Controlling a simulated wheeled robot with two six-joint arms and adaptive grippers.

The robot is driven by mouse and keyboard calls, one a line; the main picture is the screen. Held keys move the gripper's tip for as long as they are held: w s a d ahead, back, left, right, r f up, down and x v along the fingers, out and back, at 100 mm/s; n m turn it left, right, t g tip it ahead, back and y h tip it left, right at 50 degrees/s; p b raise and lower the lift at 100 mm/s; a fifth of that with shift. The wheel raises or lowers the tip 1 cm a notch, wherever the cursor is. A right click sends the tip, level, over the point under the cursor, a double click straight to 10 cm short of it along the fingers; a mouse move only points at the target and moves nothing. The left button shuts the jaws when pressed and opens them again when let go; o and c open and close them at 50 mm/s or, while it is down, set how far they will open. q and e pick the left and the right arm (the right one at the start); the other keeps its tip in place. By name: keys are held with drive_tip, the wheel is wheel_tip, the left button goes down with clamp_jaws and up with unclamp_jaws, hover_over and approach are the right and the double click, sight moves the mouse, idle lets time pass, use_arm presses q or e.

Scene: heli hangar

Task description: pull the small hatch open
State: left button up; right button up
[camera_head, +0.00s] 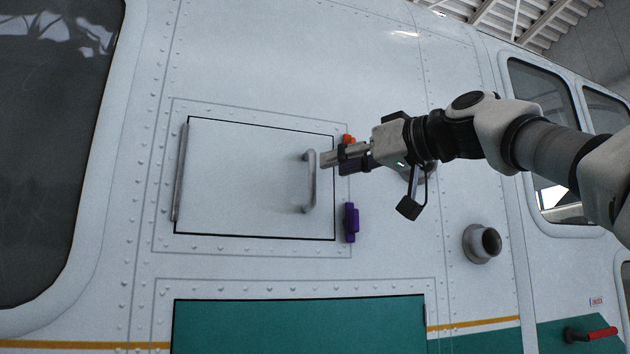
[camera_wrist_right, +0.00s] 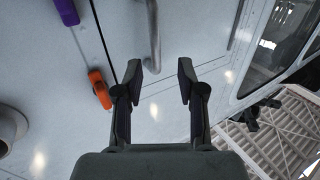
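The small hatch (camera_head: 245,175) is a white panel with a black outline, lying flush in the white fuselage. Its hinge (camera_head: 180,172) runs along the left edge. A grey bar handle (camera_head: 311,185) stands upright near the right edge; it also shows in the right wrist view (camera_wrist_right: 153,35). My right gripper (camera_head: 326,158) is just right of the handle's upper end. In the right wrist view my right gripper (camera_wrist_right: 160,74) is open and empty, with the handle's end showing between and beyond the fingertips. My left gripper is not in view.
An orange latch (camera_head: 348,139) and a purple latch (camera_head: 351,222) sit beside the hatch's right edge. A round grey port (camera_head: 482,243) sticks out lower right. A green panel (camera_head: 298,328) lies below. A red-handled lever (camera_head: 592,334) is at far lower right.

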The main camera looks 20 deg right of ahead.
drive_tip(key=b+v, duration=0.1)
drive_tip(key=v, duration=0.2)
drive_tip(key=shift+d+b, duration=0.2)
drive_tip(key=shift+b, duration=0.1)
drive_tip(key=shift+a, duration=0.1)
